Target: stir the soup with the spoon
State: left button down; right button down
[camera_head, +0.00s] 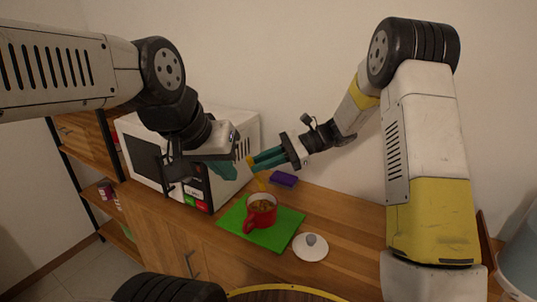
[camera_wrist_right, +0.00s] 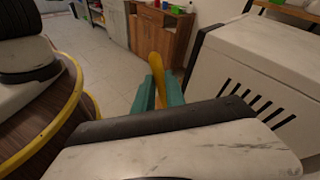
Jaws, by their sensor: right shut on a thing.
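A red mug (camera_head: 260,218) with brownish soup (camera_head: 262,206) stands upright on a green board (camera_head: 277,237) on the wooden counter. My right gripper (camera_head: 252,162), with teal fingers, is above and behind the mug. It is shut on a yellow spoon (camera_head: 261,185), which points down towards the mug's opening. I cannot tell how deep its tip sits in the soup. The spoon's yellow handle (camera_wrist_right: 159,72) shows between the teal fingers (camera_wrist_right: 158,92) in the right wrist view. My left gripper (camera_head: 218,168) is in front of the microwave, apart from the mug; its jaw gap is unclear.
A white microwave (camera_head: 240,128) stands behind and left of the mug. A white lid (camera_head: 310,250) with a grey knob lies right of the board. A purple block (camera_head: 283,179) lies behind it. The counter's right part (camera_head: 350,240) is clear.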

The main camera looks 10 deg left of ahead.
notch_tip(320, 180, down, 10)
dwell(1.1)
jog(key=shift+w, duration=0.1)
dwell(1.6)
